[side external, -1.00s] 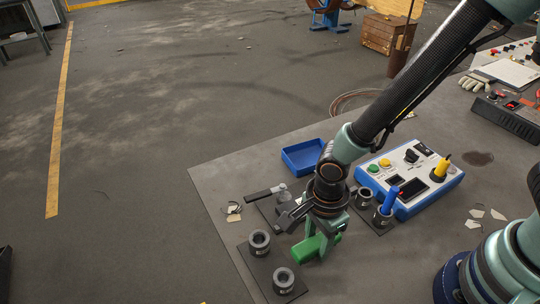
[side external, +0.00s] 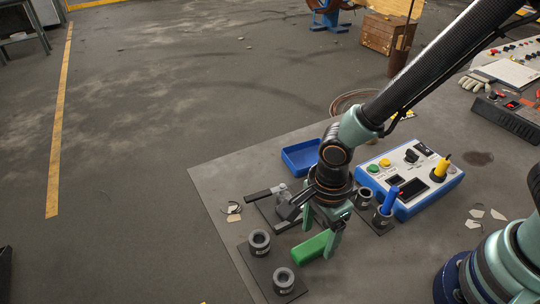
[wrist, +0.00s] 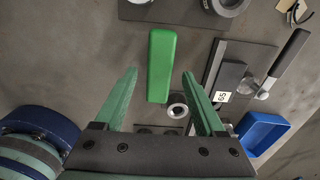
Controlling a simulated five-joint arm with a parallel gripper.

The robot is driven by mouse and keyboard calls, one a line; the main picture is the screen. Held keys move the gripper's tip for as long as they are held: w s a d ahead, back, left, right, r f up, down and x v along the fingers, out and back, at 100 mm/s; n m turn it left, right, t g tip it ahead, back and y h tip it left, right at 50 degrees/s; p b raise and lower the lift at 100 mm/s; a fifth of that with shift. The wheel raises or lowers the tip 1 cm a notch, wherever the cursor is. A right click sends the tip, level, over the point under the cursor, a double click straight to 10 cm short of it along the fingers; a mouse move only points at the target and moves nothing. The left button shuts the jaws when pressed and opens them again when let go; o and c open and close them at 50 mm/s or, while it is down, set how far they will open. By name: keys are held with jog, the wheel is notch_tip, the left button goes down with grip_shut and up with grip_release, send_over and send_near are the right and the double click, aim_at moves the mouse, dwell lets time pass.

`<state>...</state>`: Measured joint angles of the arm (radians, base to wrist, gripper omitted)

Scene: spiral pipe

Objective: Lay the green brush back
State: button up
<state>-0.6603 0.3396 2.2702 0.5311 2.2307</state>
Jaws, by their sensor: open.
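The green brush (side external: 311,247) lies on the grey table beside the black plate with two dark cups. In the wrist view the brush (wrist: 161,64) is a plain green block, lying lengthwise ahead of my fingers. My gripper (side external: 320,219) is open and empty, just above and to the right of the brush in the side view. In the wrist view my gripper's two green fingers (wrist: 160,77) stand wide apart, one on each side of the brush's near part. The fingers do not appear to touch it.
Two dark cups stand on a black plate (side external: 263,272) at the front left. A blue tray (side external: 301,157) stands behind my gripper. A blue and white control box (side external: 411,176) and a cup with a blue handle (side external: 383,215) are at the right. A black-handled tool (side external: 262,195) lies at the left.

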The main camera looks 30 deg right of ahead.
aim_at(317, 242)
notch_tip(317, 242, up, 10)
jog(key=w+d+r+n+t, duration=0.1)
jog(key=d+r+n+t, duration=0.1)
jog(key=d+r+n, duration=0.3)
jog(key=w+d+r+n+t, duration=0.2)
jog(key=d+r+n, duration=0.4)
jog(key=d+n, duration=0.7)
jog(key=shift+d+r+t, duration=0.2)
jog(key=shift+d+t, duration=0.6)
jog(key=shift+d, duration=0.1)
